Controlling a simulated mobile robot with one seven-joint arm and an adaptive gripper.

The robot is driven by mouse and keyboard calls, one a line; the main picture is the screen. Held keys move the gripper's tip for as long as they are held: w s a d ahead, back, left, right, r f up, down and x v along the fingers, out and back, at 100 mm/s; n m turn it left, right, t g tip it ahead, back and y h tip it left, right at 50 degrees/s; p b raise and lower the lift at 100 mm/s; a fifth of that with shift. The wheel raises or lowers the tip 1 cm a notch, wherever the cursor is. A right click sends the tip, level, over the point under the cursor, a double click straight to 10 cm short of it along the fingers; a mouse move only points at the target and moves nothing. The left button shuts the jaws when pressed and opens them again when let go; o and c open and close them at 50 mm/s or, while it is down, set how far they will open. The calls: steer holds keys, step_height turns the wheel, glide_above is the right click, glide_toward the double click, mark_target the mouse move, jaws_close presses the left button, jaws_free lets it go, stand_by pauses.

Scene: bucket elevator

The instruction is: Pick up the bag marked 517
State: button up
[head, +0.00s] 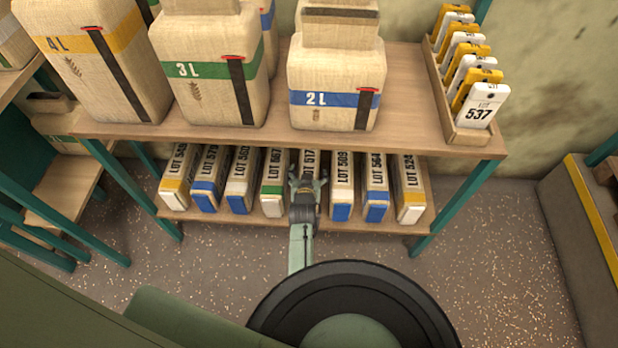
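The bag marked 517 (309,161) stands in the row on the lower shelf, fifth from the left. Its label shows "517" at the top, and my gripper and wrist hide most of its front. My gripper (308,179) is in front of this bag, with its two fingers spread apart to the left and right. It looks open. I cannot tell whether the fingers touch the bag or reach past its sides.
Bag 567 (273,183) stands close on the left and bag 509 (342,186) close on the right. The upper shelf (410,95) overhangs the row and carries large sacks and a rack (466,138) of lot tags. The floor (480,260) at right is clear.

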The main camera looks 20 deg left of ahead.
jaws_close()
steer(key=shift+w+r, duration=0.2)
steer(key=shift+r, duration=0.05)
stand_by(0.7)
